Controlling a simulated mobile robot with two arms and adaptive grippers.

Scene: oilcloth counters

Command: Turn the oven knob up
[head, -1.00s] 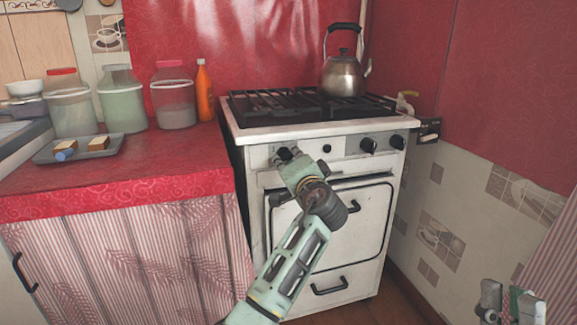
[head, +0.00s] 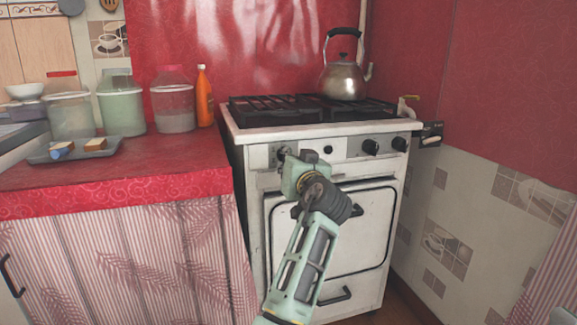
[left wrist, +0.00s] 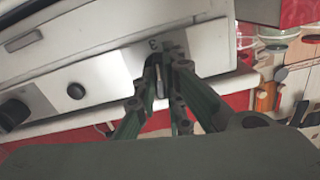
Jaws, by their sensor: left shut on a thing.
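The white oven (head: 340,240) stands against the red wall, with knobs along its front panel. In the left wrist view the fingers (left wrist: 163,72) close around this knob, just under a "3" mark on the panel. The knob's pointer cannot be made out. My right gripper is not in view.
A metal kettle (head: 343,78) stands on the black grate (head: 300,108). The red counter (head: 150,180) at the left holds several jars, an orange bottle (head: 204,97) and a grey tray (head: 76,153). The floor shows only at the lower right.

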